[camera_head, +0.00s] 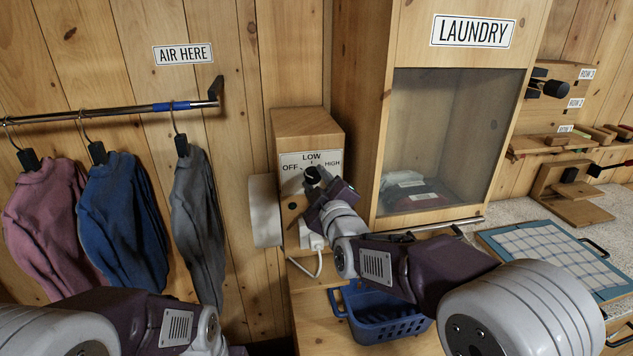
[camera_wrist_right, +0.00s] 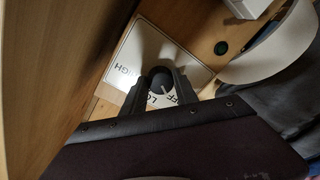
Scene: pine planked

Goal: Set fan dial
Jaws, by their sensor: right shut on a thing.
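The fan dial (camera_head: 311,175) is a small black knob on the white OFF/LOW/HIGH plate (camera_head: 297,160) of the wooden fan box (camera_head: 300,121). My right gripper (camera_head: 316,181) is shut on the dial. In the right wrist view the fingers of my right gripper (camera_wrist_right: 160,80) stand on both sides of the dial (camera_wrist_right: 161,78), with the plate (camera_wrist_right: 134,52) behind, its letters upside down. A pale mark shows on the dial, but I cannot tell which setting it points to. My left gripper is out of view; only its arm shows at the lower left.
A pink, a blue and a grey sweater (camera_head: 196,215) hang from the rail (camera_head: 140,108) at left. The laundry cabinet (camera_head: 392,45) stands close on the right. A blue basket (camera_head: 385,322) sits below my right arm. A pale round part (camera_head: 264,210) flanks the fan box.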

